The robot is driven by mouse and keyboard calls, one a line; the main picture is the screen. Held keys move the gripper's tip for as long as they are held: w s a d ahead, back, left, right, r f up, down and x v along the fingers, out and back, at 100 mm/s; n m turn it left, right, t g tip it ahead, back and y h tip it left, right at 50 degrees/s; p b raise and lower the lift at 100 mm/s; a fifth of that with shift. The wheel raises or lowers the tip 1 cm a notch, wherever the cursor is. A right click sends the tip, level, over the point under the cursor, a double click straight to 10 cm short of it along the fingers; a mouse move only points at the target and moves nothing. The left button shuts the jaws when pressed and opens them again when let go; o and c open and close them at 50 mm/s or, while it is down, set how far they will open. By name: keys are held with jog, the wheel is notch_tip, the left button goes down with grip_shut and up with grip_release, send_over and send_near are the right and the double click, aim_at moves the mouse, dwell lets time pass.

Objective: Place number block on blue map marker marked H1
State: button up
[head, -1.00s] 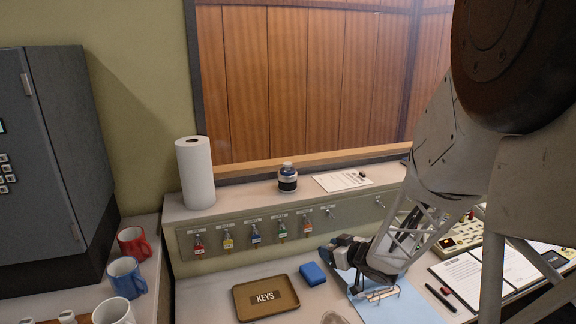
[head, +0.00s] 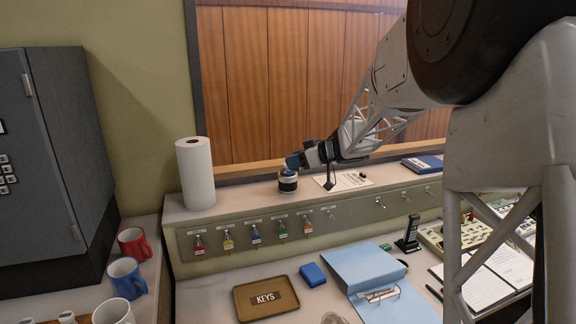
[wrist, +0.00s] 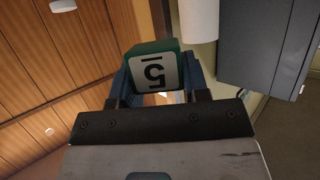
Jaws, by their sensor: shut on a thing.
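A number block (wrist: 153,68), green with a white face and a black 5, sits between the blue fingers of my gripper (wrist: 158,82) in the wrist view. The 5 appears upside down there. My gripper is shut on the block. In the head view, my gripper (head: 293,161) is at the back ledge, just above or behind a small round jar (head: 288,181); I cannot tell whether they touch. The block cannot be made out in the head view. No map marker marked H1 can be made out.
A paper towel roll (head: 195,172) stands left on the ledge. A paper sheet (head: 343,181) and a blue book (head: 423,163) lie to the right. Keys (head: 255,234) hang below. A keys tray (head: 266,298), blue sponge (head: 313,274) and blue folder (head: 366,265) lie on the desk.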

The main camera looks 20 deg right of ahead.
jog(key=shift+w, duration=0.15)
jog(key=w+d, duration=0.1)
jog(key=w, duration=0.4)
jog(key=w+f, duration=0.1)
jog(key=w, duration=0.4)
jog(key=w+d, duration=0.1)
jog(key=w, duration=0.4)
jog(key=shift+w+d+f, duration=0.25)
jog(key=shift+d, duration=0.05)
jog(key=shift+f, duration=0.1)
jog(key=shift+f, duration=1.65)
jog(key=shift+f, duration=0.15)
jog(key=o, duration=0.9)
jog(key=shift+s+d+r, duration=0.1)
jog(key=shift+r, duration=0.1)
jog(key=v, duration=1.1)
jog(key=shift+s+d+r, duration=0.2)
jog(key=shift+s, duration=0.05)
